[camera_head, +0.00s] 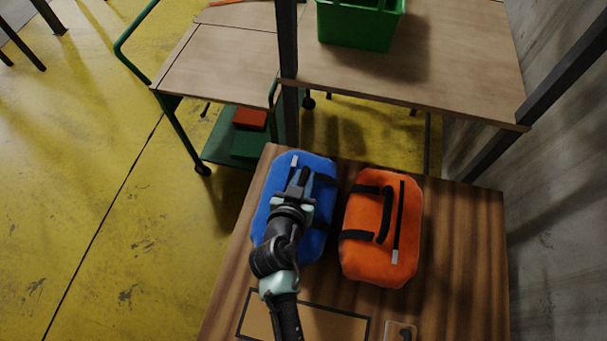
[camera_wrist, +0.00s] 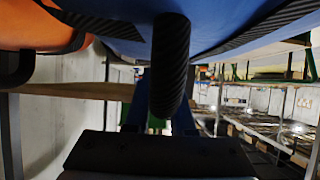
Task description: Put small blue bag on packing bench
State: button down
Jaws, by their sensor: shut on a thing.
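The small blue bag (camera_head: 316,210) is at the left of the near wooden table in the head view, partly hidden under my arm. Its blue fabric (camera_wrist: 215,20) and black handle (camera_wrist: 170,65) fill the top of the wrist view. My gripper (camera_head: 299,180) is over the bag's top and shut on its handle. In the wrist view the handle runs down to my gripper (camera_wrist: 162,110). I cannot tell whether the bag touches the table. The near table (camera_head: 460,240) has striped wood; a lighter wooden bench (camera_head: 450,70) stands beyond it. Neither carries a label I can read.
An orange bag (camera_head: 381,230) lies close to the right of the blue bag. A green crate (camera_head: 360,25) stands on the far bench. A green-framed cart (camera_head: 225,60) is at the upper left. A dark post (camera_head: 288,60) and a wall (camera_head: 560,200) bound the space.

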jog(key=shift+w+r, duration=0.15)
jog(key=c, duration=1)
grip_release()
jog(key=shift+f, duration=0.2)
jog(key=shift+c, duration=0.2)
jog(key=shift+o, duration=1.4)
jog(key=shift+s, duration=0.2)
jog(key=shift+r, duration=0.1)
